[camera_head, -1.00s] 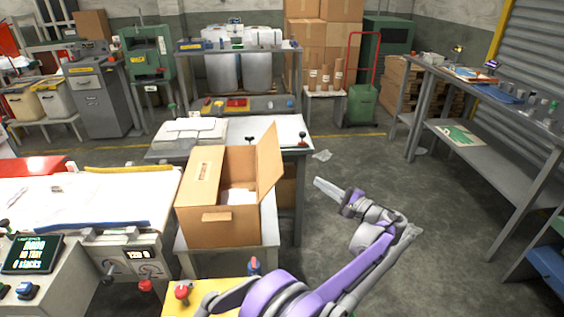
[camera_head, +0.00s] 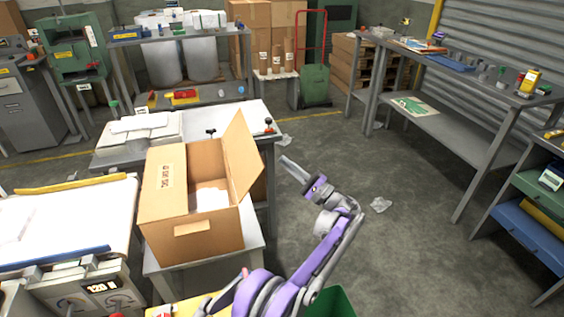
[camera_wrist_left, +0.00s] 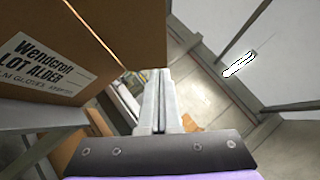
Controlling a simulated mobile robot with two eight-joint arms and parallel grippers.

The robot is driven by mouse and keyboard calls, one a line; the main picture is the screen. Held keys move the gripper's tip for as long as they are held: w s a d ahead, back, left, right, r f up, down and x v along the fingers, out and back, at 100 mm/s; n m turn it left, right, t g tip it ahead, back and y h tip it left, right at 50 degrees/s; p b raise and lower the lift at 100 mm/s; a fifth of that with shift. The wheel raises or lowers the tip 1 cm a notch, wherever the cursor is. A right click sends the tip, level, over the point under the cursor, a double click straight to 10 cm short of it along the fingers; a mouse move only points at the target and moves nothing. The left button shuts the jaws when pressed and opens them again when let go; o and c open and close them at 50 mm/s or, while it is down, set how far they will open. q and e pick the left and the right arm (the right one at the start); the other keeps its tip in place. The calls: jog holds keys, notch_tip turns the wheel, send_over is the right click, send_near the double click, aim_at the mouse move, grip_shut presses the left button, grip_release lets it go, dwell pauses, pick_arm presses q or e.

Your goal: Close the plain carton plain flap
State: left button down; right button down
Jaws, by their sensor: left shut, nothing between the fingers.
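The plain carton (camera_head: 190,243) stands open on a small table left of centre in the head view. Its right flap (camera_head: 243,160) stands up, tilted outward. The left part of the top is covered by a panel with a printed label (camera_head: 165,183). White contents (camera_head: 208,198) show inside. My left gripper (camera_head: 286,164) is shut and empty, just right of the raised flap and apart from it. In the wrist view its fingers (camera_wrist_left: 160,98) are together, beside a cardboard face (camera_wrist_left: 75,45) with a printed label. My right gripper is not in view.
A workbench (camera_head: 245,118) with a paper stack (camera_head: 145,128) stands behind the carton. A light-topped machine (camera_head: 65,215) is at left. A green bin (camera_head: 330,302) is at the bottom. Open floor (camera_head: 400,235) lies right of my arm, before long shelving (camera_head: 470,130).

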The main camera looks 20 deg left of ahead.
pick_arm(q)
send_near(248, 136)
jog(key=w+a, duration=0.3)
jog(key=w, duration=0.1)
jog(key=shift+s+a+r+b, duration=0.2)
jog(key=shift+s+a+r, duration=0.25)
jog(key=shift+a, duration=0.2)
jog(key=shift+s+a+r+b, duration=0.15)
jog(key=shift+s+a+r, duration=0.2)
jog(key=shift+s+a, duration=0.2)
